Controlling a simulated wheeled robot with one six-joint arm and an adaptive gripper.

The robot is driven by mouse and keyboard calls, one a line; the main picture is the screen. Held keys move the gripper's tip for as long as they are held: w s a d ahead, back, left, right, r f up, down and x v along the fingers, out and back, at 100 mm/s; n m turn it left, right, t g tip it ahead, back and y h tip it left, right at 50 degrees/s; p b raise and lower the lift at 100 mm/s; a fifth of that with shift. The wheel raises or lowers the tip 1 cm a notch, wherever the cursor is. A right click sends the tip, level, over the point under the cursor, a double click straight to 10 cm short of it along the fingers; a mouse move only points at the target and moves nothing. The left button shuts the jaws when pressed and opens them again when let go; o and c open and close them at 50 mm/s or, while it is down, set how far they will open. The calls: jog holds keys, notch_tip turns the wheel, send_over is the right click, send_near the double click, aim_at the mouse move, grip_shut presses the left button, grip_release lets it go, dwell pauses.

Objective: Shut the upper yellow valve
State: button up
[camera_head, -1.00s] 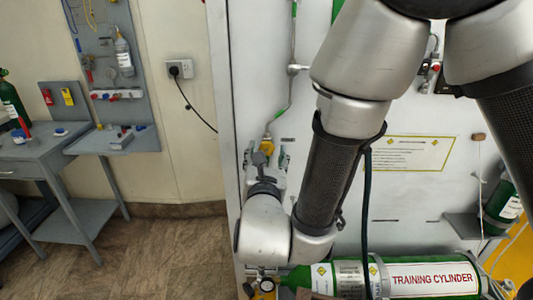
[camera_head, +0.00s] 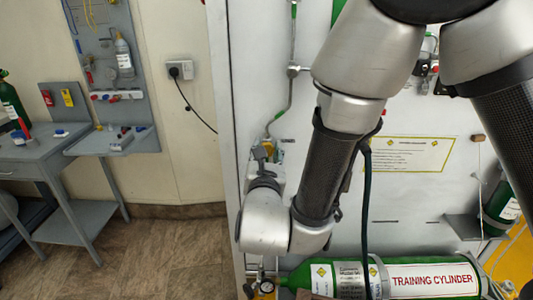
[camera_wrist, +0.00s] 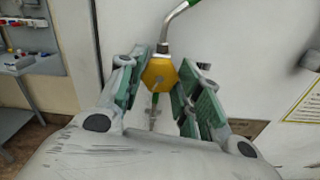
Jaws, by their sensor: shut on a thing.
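The upper yellow valve (camera_wrist: 159,75) shows in the wrist view as a yellow faceted body below a bent grey pipe. It sits between the green-padded fingers of my gripper (camera_wrist: 158,88), which is shut on it. In the head view, my gripper (camera_head: 268,152) is at the panel's left side, at the foot of the thin pipe. There my wrist hides most of the valve, and only a little yellow shows. How far the valve is turned cannot be told.
A green training cylinder (camera_head: 420,279) lies along the panel's lower part, with a small gauge (camera_head: 266,287) at its left end. A yellow-edged notice (camera_head: 405,154) is on the white panel. A grey table (camera_head: 45,152) stands at far left, with open floor between.

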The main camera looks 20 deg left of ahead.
jog(key=shift+m, duration=0.4)
jog(key=shift+f+m, duration=0.2)
jog(key=shift+m, duration=14.9)
jog(key=o, duration=1)
jog(key=shift+o, duration=0.2)
